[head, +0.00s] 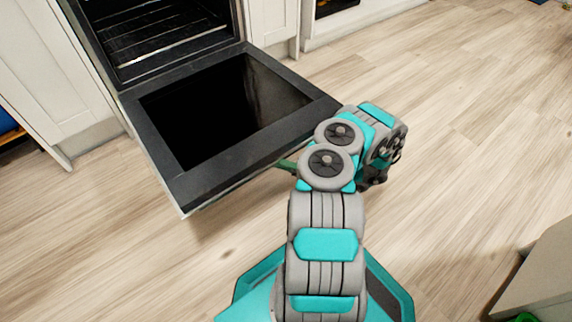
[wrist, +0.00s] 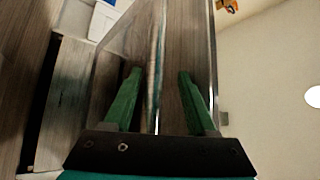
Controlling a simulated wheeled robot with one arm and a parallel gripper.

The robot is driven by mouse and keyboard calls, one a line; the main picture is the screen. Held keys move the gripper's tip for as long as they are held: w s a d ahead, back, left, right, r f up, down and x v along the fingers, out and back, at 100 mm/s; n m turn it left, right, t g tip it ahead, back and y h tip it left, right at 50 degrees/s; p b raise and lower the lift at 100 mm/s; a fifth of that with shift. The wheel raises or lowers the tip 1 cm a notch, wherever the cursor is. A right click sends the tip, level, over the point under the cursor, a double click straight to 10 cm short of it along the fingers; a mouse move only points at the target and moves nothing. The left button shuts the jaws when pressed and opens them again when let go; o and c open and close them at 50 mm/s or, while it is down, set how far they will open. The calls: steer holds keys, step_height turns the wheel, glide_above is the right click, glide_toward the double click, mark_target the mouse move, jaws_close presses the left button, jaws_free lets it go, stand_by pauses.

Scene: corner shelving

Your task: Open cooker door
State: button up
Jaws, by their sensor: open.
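The cooker door (head: 190,190) is hinged down in the head view, open and lying roughly level in front of the oven cavity (head: 160,30). It has a dark frame around a black glass pane. My gripper is mostly hidden behind my arm in the head view, with a green finger (head: 288,164) showing at the door's front edge. In the wrist view my gripper (wrist: 160,88) has its two green fingers spread apart, one on each side of a thin bright edge. A grey reflective panel (wrist: 180,45) fills the middle there; I cannot tell whether the fingers touch it.
White cabinets (head: 40,75) stand left of the cooker, and a white cabinet front (head: 272,22) stands right of it. The wooden floor (head: 460,120) is clear to the right. A grey-beige block (head: 545,275) stands at the lower right corner.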

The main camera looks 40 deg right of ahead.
steer(key=v, duration=0.7)
stand_by(0.5)
steer(key=shift+s, duration=0.1)
stand_by(0.6)
